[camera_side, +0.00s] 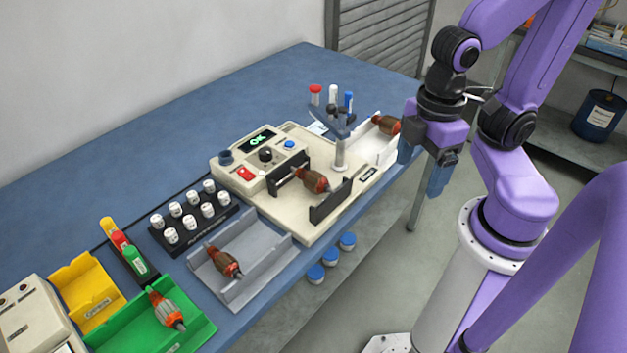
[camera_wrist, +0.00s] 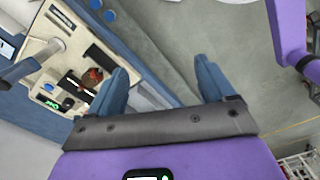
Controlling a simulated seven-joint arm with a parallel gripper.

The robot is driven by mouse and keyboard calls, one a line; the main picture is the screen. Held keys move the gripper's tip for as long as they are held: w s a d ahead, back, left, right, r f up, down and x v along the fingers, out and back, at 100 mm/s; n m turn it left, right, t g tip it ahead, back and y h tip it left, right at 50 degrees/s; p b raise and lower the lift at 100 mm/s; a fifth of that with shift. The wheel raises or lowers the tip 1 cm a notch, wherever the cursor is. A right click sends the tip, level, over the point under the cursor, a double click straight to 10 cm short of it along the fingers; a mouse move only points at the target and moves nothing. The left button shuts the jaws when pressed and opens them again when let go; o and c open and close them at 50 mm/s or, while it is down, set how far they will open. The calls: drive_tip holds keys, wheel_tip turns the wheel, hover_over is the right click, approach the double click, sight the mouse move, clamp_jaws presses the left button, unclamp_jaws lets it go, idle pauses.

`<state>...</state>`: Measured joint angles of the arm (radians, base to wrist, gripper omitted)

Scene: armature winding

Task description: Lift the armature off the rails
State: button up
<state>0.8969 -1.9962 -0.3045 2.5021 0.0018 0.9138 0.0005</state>
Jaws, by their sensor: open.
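An armature (camera_side: 313,181) with a copper-brown body lies across two black rails (camera_side: 330,200) on a beige tester, whose display (camera_side: 257,141) reads OK in green. In the wrist view the armature (camera_wrist: 93,77) shows at the left, partly behind a finger. My gripper (camera_side: 422,172) is open and empty, off the bench's right edge, up and right of the armature.
A post with angled arms (camera_side: 340,140) stands on the tester, right of the armature. Other armatures lie in a grey tray (camera_side: 262,272), a green bin (camera_side: 205,328) and a white tray (camera_side: 367,148). A black rack (camera_side: 200,232) holds white-capped pieces.

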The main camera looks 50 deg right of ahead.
drive_tip(key=m+h, duration=0.3)
drive_tip(key=m, duration=1)
hover_over(312, 174)
drive_tip(key=a, duration=0.3)
drive_tip(key=f, duration=0.1)
drive_tip(key=x, duration=1.2)
drive_tip(key=shift+w+a+f, duration=0.1)
drive_tip(key=shift+f, duration=0.05)
drive_tip(key=shift+s+a+x, duration=0.15)
drive_tip(key=shift+x, duration=1.15)
drive_tip(key=shift+s+a+x, duration=0.15)
drive_tip(key=shift+x, duration=1.2)
drive_tip(key=c, duration=1.4)
